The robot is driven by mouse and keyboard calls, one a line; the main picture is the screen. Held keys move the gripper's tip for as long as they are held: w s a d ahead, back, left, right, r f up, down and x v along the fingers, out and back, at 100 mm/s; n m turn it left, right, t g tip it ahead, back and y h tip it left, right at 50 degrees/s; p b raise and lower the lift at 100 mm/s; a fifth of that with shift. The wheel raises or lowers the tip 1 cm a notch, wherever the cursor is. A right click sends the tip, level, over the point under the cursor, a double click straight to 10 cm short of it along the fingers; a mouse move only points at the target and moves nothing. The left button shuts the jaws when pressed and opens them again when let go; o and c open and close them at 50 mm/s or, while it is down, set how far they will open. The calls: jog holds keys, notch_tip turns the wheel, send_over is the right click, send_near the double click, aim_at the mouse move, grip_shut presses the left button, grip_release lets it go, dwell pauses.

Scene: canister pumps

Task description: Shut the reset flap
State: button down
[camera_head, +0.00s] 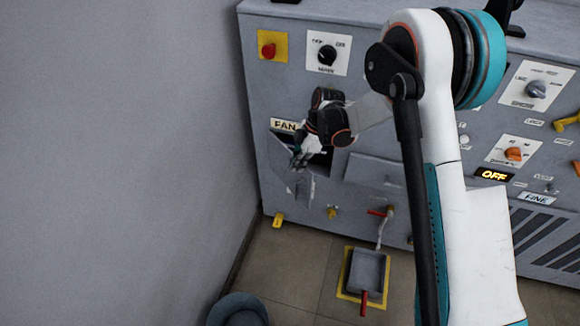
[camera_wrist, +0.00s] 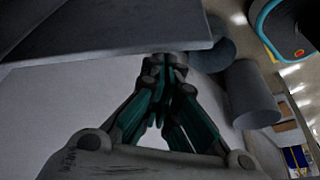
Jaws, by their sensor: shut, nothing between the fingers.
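A grey flap (camera_head: 297,184) hangs open, tilted down, below a dark opening (camera_head: 321,165) under the FAN label on the grey console. I read no reset label, so I cannot confirm that it is the reset flap. My gripper (camera_head: 301,158) is at this opening, just above the flap, with its fingers partly hard to make out. In the wrist view my gripper (camera_wrist: 167,62) is shut and empty, its tips close to the edge of a grey panel (camera_wrist: 100,28), likely the flap. I cannot tell whether they touch.
The console carries a red button (camera_head: 268,50), a black knob (camera_head: 327,54) and an orange knob (camera_head: 513,153). A grey wall (camera_head: 120,130) stands close on the left. A grey tray (camera_head: 368,270) and a round dark object (camera_head: 238,311) are on the floor.

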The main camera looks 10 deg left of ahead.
jog(key=shift+w+d, duration=0.2)
jog(key=shift+d, duration=0.05)
dwell(0.4)
